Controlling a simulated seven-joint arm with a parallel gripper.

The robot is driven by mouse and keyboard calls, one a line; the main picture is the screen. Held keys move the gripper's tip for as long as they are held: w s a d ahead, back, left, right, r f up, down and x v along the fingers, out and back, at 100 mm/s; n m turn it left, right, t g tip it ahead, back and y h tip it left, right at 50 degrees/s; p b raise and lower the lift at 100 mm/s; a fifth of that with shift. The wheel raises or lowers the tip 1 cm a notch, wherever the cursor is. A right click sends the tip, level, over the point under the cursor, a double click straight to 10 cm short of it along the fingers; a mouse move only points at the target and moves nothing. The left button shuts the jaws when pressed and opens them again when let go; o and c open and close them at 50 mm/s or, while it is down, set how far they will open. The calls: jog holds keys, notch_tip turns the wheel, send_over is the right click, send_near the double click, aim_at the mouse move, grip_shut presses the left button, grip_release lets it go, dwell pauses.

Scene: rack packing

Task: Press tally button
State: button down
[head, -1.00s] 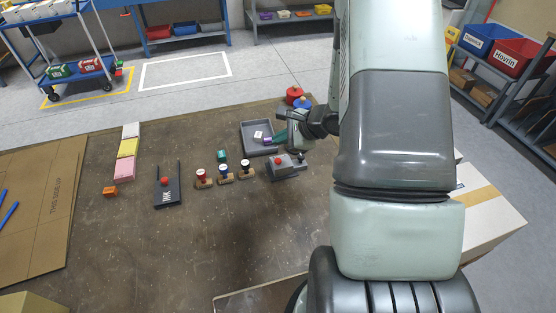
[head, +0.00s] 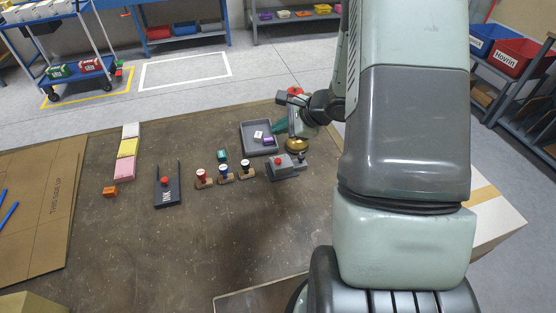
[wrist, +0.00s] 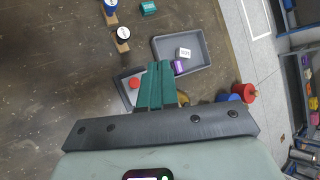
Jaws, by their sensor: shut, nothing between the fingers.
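A grey device with a red button on top (head: 284,160) stands on the table right of the stamps; I take it for the tally. In the wrist view the red button (wrist: 134,83) shows just left of my fingertips, and the device is partly hidden behind my fingers. My gripper (head: 279,125) is shut and empty. It is raised above the table, by the right side of the grey tray. Its teal fingers (wrist: 156,66) lie together in the wrist view. I see no contact with the button.
The grey tray (head: 243,130) holds a white block (head: 258,135) and a purple block (head: 269,141). A brass round object (head: 297,147) stands behind the device. Stamps (head: 224,173) and an INK pad holder (head: 167,194) stand to the left. Red and blue pots (wrist: 243,91) are nearby. The front table is clear.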

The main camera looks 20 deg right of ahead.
aim_at(280, 162)
jog(key=shift+f, duration=0.15)
jog(key=shift+f, duration=4.3)
jog(key=shift+f, duration=0.1)
jog(key=shift+f, duration=0.3)
jog(key=shift+f, duration=0.5)
jog(key=shift+r, duration=0.9)
jog(key=shift+r, duration=2.55)
